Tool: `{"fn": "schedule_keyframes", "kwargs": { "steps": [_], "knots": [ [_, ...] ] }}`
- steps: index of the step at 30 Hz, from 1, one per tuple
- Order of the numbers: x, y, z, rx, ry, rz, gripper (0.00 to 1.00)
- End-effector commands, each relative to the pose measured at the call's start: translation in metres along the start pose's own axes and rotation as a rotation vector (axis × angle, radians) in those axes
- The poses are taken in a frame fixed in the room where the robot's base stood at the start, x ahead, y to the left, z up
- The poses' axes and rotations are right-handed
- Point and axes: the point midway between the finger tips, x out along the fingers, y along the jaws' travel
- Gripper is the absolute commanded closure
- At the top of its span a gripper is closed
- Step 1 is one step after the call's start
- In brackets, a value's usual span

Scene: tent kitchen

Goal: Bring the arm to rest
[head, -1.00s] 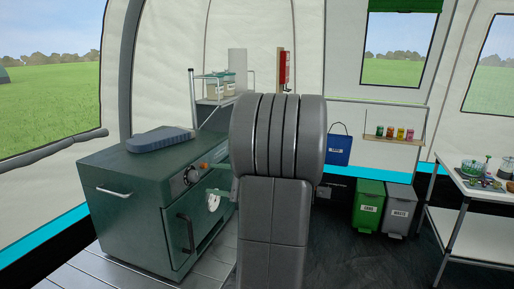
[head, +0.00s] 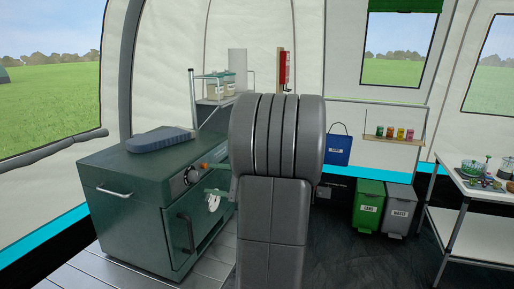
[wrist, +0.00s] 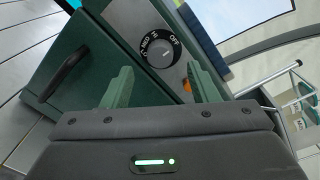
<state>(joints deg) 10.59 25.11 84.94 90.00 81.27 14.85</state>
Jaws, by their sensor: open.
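My gripper (wrist: 162,75) is open, with its two green fingers apart and nothing between them. In the wrist view, the fingers stand in front of the control panel of the green oven, with a black-and-silver knob (wrist: 160,53) showing between them. OFF is legible beside the knob. In the head view, my gripper is mostly hidden behind my grey arm. Its green fingers show at the arm's left, close to the oven front (head: 145,220). I cannot tell whether they touch it.
A blue-grey folded item (head: 160,139) lies on the oven. A rack with jars (head: 222,86) stands behind. Green (head: 368,208) and grey (head: 398,208) bins stand right of my arm, then a white table (head: 480,236) with small items. Dark floor lies between.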

Motion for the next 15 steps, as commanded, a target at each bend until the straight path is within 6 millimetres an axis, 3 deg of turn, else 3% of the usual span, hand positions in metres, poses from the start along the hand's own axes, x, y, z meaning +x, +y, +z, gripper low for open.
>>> {"fn": "schedule_keyframes", "kwargs": {
  "steps": [7, 15],
  "knots": [
    [0.052, 0.000, 0.002, 0.000, -0.004, 0.003, 0.46],
    [0.048, 0.005, -0.002, -0.292, 0.015, -0.005, 0.46]
  ]
}}
